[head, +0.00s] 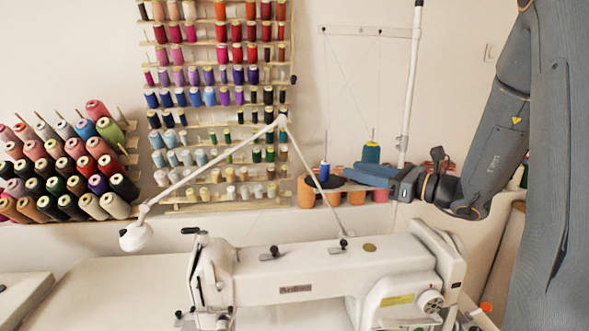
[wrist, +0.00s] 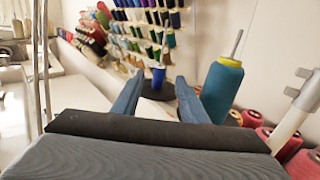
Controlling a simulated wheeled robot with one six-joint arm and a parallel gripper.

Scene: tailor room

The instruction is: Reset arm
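My gripper (head: 350,174) is raised above and behind the sewing machine, with its blue fingers pointing left in the head view. In the wrist view the two fingers of my gripper (wrist: 157,98) stand apart, with nothing clearly held between them. A small blue spool (head: 324,172) on a dark round plate is just past the fingertips. The blue spool (wrist: 158,77) shows between the fingers in the wrist view, beyond them. My arm reaches in from the right, bent at the elbow.
A large teal spool (head: 371,153) stands close behind the fingers; red and orange spools are below. A white pole (head: 410,100) rises by my wrist. The white sewing machine (head: 320,278) and a jointed lamp (head: 137,236) are in front. Thread racks (head: 215,100) cover the wall left.

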